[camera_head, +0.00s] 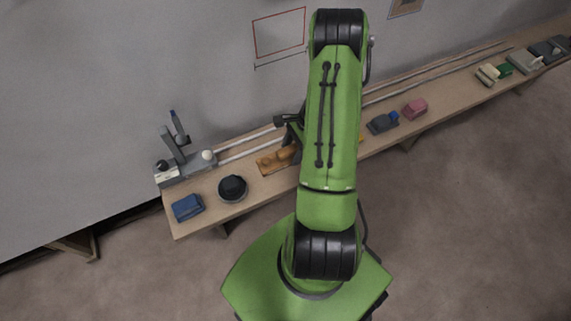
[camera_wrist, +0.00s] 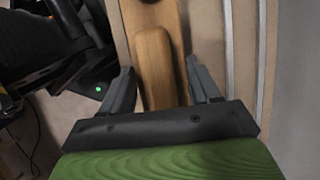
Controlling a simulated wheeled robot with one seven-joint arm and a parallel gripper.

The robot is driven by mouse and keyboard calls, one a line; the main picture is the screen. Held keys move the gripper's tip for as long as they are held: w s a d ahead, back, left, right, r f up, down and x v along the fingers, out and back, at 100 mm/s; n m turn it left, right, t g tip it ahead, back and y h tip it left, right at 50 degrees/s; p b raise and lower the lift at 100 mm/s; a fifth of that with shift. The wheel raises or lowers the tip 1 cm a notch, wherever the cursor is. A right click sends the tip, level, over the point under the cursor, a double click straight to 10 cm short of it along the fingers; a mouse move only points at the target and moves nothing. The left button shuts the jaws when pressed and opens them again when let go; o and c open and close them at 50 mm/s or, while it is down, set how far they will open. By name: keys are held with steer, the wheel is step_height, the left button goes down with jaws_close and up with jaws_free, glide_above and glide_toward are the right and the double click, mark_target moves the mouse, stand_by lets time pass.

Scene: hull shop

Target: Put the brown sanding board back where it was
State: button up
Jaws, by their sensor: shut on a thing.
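The brown sanding board (camera_head: 272,163) is at the bench, between a black round thing and my arm in the head view. My arm hides its right end. In the wrist view the board (camera_wrist: 171,18) runs up between my fingers, with a rounded wooden grip (camera_wrist: 154,65) on top. My gripper (camera_wrist: 163,78) is shut on the sanding board, one finger on each side of the grip. In the head view my arm covers most of the gripper. I cannot tell whether the board touches the bench top.
The long bench (camera_head: 215,219) runs along the wall with pale rails (camera_head: 250,137) at its back. A blue block (camera_head: 187,207), black round thing (camera_head: 233,188) and grey device (camera_head: 184,165) stand left. A dark blue tool (camera_head: 383,122) and pink block (camera_head: 415,108) stand right.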

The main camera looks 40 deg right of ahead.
step_height(320, 180, down, 6)
steer(key=shift+r+b, duration=0.15)
steer(key=shift+b, duration=0.65)
steer(key=shift+c, duration=0.5)
steer(key=o, duration=1.1)
